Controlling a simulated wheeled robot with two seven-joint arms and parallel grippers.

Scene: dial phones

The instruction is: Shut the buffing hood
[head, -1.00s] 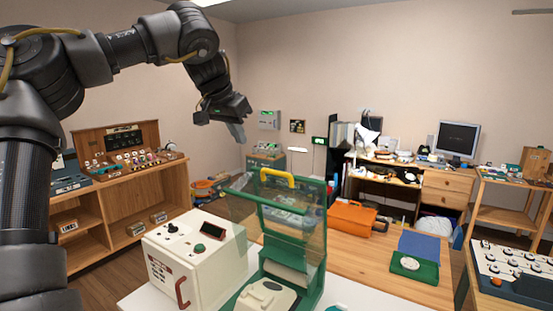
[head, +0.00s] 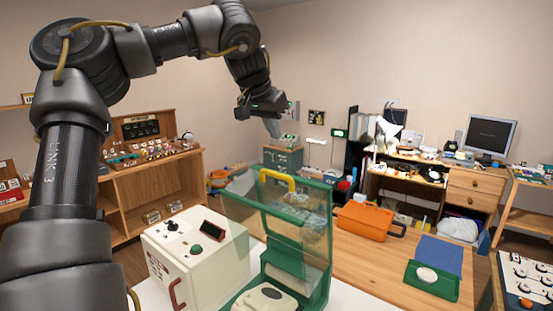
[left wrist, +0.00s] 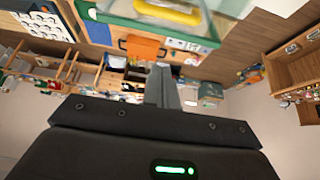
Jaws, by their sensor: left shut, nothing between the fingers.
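The buffing hood (head: 304,215) is a clear panel with green edging and a yellow handle (head: 277,180) at its top. It stands raised over a green-framed machine with a cream part (head: 264,298) at its base, which shows uncovered. My left gripper (head: 272,128) is shut and empty, above and beyond the handle in the picture, apart from it. In the left wrist view the shut fingers (left wrist: 162,85) point toward the top, where the yellow handle (left wrist: 168,12) and green edging show, partly cut off. My right gripper is not in view.
A cream box (head: 195,255) with a red handle, a green button and a dark screen stands left of the hood. An orange case (head: 368,219) and a green tray (head: 431,281) lie on the wooden table to the right. Free air surrounds my left gripper.

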